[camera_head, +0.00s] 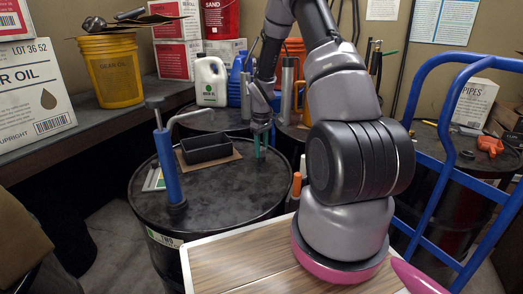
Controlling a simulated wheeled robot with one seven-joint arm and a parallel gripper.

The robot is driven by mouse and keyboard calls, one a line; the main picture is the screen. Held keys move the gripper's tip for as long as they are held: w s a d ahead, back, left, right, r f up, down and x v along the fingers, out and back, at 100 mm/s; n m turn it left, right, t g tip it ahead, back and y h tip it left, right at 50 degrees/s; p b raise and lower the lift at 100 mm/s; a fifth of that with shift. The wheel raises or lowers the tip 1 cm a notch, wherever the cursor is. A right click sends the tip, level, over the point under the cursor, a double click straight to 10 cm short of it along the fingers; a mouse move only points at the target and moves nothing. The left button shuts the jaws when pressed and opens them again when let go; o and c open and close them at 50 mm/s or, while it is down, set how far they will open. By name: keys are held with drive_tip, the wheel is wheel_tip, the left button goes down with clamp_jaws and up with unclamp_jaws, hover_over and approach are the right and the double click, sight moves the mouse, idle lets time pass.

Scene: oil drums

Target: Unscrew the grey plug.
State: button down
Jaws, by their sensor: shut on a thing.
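My gripper (261,145) reaches down from above to the back right of the black drum (225,208). Its green fingertips are close together at the drum's lid, just right of the black tray. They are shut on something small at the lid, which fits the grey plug. The plug itself is hidden between the fingers or too small to make out, and I cannot tell whether it is still seated in the lid.
A blue hand pump (167,165) stands on the drum's left side, beside a black tray (206,148) on brown card. An orange-capped bottle (297,185) is by the right rim. Jugs (211,82) stand behind. A blue hand truck (438,180) is at right.

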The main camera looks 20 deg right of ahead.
drive_tip(key=shift+n, duration=0.6)
drive_tip(key=shift+c, duration=1.9)
unclamp_jaws()
